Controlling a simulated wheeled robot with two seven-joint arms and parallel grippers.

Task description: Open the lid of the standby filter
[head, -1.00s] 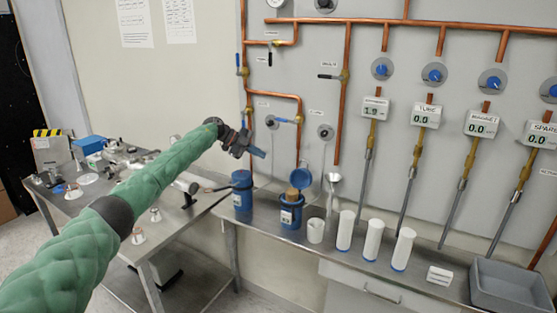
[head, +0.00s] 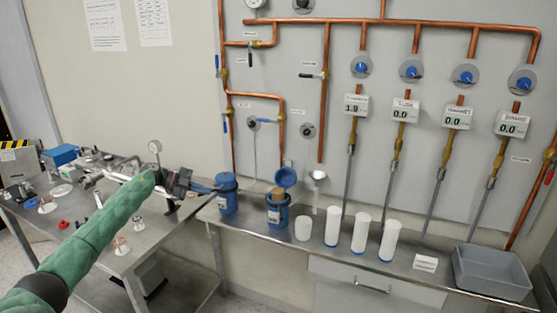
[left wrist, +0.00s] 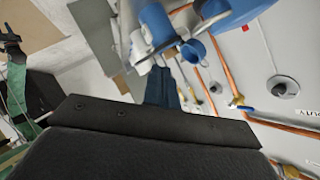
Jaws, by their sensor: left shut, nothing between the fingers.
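Two blue filter canisters stand on the metal bench in the head view. The left canister (head: 228,200) has its blue lid (head: 227,181) down on top. The right canister (head: 276,215) has its blue lid (head: 287,176) tipped up and a brown cartridge (head: 278,195) showing in its mouth. I cannot read which one is labelled standby. My left gripper (head: 207,188) is shut and empty, just left of the left canister's lid; I cannot tell whether it touches. Its blue fingers (left wrist: 163,87) in the left wrist view point toward blue canister parts (left wrist: 156,24). My right gripper is out of view.
A white cup (head: 303,228) and several white cylinders (head: 332,226) stand right of the canisters, with a grey bin (head: 492,272) farther right. Copper pipes (head: 326,90) and valves line the wall behind. A side table (head: 85,225) with fittings lies at left.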

